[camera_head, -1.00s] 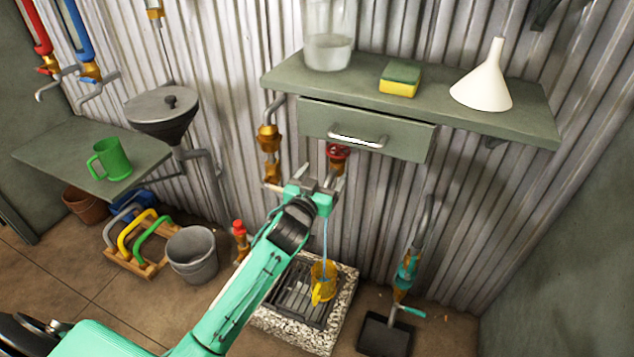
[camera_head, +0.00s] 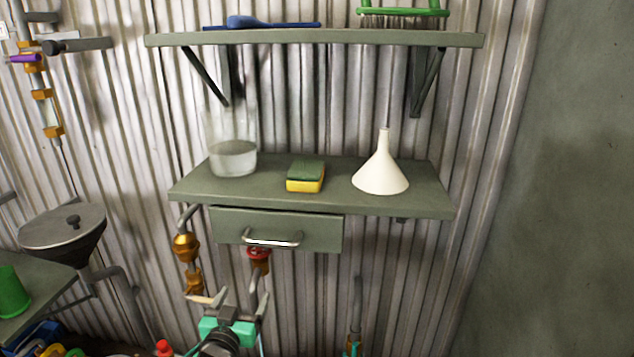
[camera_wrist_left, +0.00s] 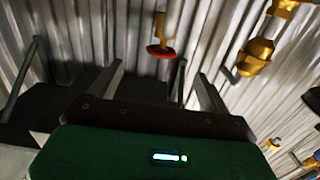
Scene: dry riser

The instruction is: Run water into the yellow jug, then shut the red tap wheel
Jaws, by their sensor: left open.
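The red tap wheel (camera_head: 259,253) sits on a pipe just below the drawer. It also shows beyond my left gripper in the left wrist view (camera_wrist_left: 161,52). My left gripper (camera_head: 241,300) is open and empty, below the wheel and slightly to its left, apart from it. Its two fingers also show in the left wrist view (camera_wrist_left: 158,88), with a gap between them. The yellow jug is out of view now. My right gripper is not in view.
The grey-green shelf (camera_head: 430,203) above the wheel holds a glass jar (camera_head: 233,158), a sponge (camera_head: 305,177) and a white funnel (camera_head: 381,172). The drawer (camera_head: 225,226) juts out just over the wheel. Brass pipe fittings (camera_head: 186,247) stand left of the wheel.

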